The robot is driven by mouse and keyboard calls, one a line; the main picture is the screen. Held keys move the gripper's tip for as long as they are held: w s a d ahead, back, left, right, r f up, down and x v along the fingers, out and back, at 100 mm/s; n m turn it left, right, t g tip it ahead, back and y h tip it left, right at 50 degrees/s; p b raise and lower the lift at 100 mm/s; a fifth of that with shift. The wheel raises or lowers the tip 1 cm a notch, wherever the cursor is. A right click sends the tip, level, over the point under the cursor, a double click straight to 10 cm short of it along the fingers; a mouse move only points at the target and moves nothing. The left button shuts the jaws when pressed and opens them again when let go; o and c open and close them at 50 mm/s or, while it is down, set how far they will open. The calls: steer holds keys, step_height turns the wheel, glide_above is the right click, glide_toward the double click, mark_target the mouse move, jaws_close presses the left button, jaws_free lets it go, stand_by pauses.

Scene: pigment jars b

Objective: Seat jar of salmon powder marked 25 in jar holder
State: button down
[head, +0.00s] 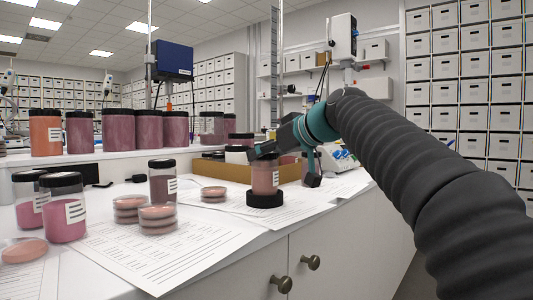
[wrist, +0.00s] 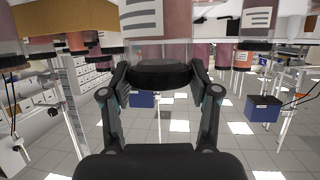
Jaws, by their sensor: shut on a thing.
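The jar of salmon powder (head: 264,178) is upright, with a dark lid and a white label at its right side; the number is too small to read. My gripper (head: 284,165) reaches it from above and is shut on it near the lid. In the wrist view, which looks upside down, the lid (wrist: 160,74) sits between the two fingers. The jar holder (head: 265,199) is a low black ring on the papers, directly under the jar. The jar's base meets the holder's top in the picture; I cannot tell if it is fully inside.
Stacked petri dishes (head: 158,217) and a dark mauve jar (head: 162,182) stand left of the holder. Two pink jars (head: 65,210) are at the far left. A cardboard tray (head: 236,172) lies behind. Several large jars (head: 117,130) line the raised shelf. Printed sheets (head: 160,255) cover the counter.

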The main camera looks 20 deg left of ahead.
steer(key=shift+f+b, duration=0.4)
steer(key=shift+f, duration=0.05)
steer(key=shift+c, duration=1)
jaws_free()
steer(key=v, duration=1.2)
